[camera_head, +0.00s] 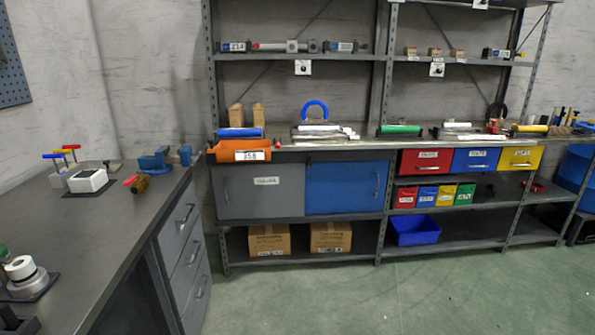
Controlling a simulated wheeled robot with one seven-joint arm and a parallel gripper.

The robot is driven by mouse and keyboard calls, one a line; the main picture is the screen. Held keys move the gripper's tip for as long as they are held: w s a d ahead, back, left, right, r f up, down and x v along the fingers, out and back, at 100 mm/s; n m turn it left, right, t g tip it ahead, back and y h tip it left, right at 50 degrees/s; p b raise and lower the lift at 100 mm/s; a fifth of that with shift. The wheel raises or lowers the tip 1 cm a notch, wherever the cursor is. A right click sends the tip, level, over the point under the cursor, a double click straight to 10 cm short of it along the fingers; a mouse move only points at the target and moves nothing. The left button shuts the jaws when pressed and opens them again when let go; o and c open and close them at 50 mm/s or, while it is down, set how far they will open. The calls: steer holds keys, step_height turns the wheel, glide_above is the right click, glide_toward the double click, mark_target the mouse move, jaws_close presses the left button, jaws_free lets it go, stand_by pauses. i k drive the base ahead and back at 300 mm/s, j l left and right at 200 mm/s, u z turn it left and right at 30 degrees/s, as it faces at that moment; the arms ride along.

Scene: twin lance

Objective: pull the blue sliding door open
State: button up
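The blue sliding door (343,189) is the right half of a low cabinet under the shelf unit's worktop. It has a curved vertical handle (376,185) near its right edge. It stands beside a grey door (262,190) with a white label and a handle near its left edge. The blue door looks shut; no opening shows at its right edge. My gripper is not in view.
A grey workbench (75,230) with tools and drawers fills the left side. Cardboard boxes (269,240) and a blue bin (415,230) sit on the bottom shelf. Coloured drawers (472,159) are right of the cabinet. The green floor (400,290) in front is clear.

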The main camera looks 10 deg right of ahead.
mark_target(356, 185)
steer(key=i+l+u, duration=0.15)
steer(key=i, duration=0.3)
steer(key=i+l+u, duration=0.15)
steer(key=i, duration=0.3)
steer(key=i+l+u, duration=0.1)
steer(key=i, duration=0.35)
steer(key=i+l+u, duration=0.15)
steer(key=i, duration=0.3)
steer(key=i+l+u, duration=0.35)
steer(key=i+l, duration=0.15)
steer(key=l, duration=0.15)
steer(key=i+l+u, duration=0.15)
steer(key=l, duration=0.25)
steer(key=l+z, duration=0.2)
steer(key=l, duration=0.3)
steer(key=i+l+z, duration=0.1)
steer(key=l+z, duration=0.15)
steer(key=l, duration=0.2)
steer(key=i+l+z, duration=0.2)
steer(key=l, duration=0.25)
steer(key=k+l, duration=0.05)
